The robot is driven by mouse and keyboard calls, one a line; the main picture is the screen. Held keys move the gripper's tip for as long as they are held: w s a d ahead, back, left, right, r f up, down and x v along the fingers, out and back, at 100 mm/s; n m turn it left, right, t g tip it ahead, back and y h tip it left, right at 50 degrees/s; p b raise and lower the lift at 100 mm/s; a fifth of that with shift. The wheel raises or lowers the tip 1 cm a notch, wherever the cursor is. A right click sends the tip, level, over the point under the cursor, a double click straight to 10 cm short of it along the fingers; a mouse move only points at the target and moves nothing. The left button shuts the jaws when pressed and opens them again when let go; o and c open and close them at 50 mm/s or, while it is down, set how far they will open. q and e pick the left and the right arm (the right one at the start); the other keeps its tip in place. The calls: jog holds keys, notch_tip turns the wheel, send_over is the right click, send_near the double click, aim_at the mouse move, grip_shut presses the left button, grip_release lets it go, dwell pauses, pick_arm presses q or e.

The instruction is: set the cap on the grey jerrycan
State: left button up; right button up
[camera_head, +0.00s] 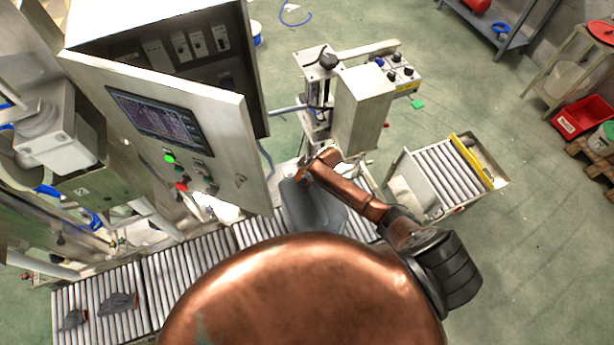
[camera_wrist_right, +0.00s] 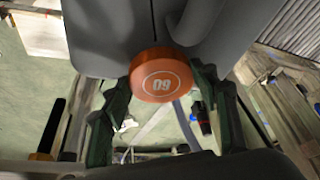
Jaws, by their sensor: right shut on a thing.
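The grey jerrycan (camera_head: 318,208) stands on the roller conveyor, partly hidden in the head view by my copper right arm. In the right wrist view its grey body (camera_wrist_right: 105,35) fills the top. An orange cap (camera_wrist_right: 160,75) marked "60" sits between the green fingers of my right gripper (camera_wrist_right: 158,82), which is shut on it. The cap appears against the can's upper part; its neck is hidden, so I cannot tell whether the cap touches it. In the head view the right gripper (camera_head: 303,172) is over the can's top end. My left gripper is not in view.
The roller conveyor (camera_head: 185,272) runs to the lower left, with small dark grey objects (camera_head: 118,303) on it. A control cabinet with a screen (camera_head: 158,115) stands close on the left. A metal machine post (camera_head: 360,108) stands behind the can. A short roller table (camera_head: 450,175) is to the right.

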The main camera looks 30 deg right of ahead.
jog(key=o, duration=1)
jog(key=v, duration=1.2)
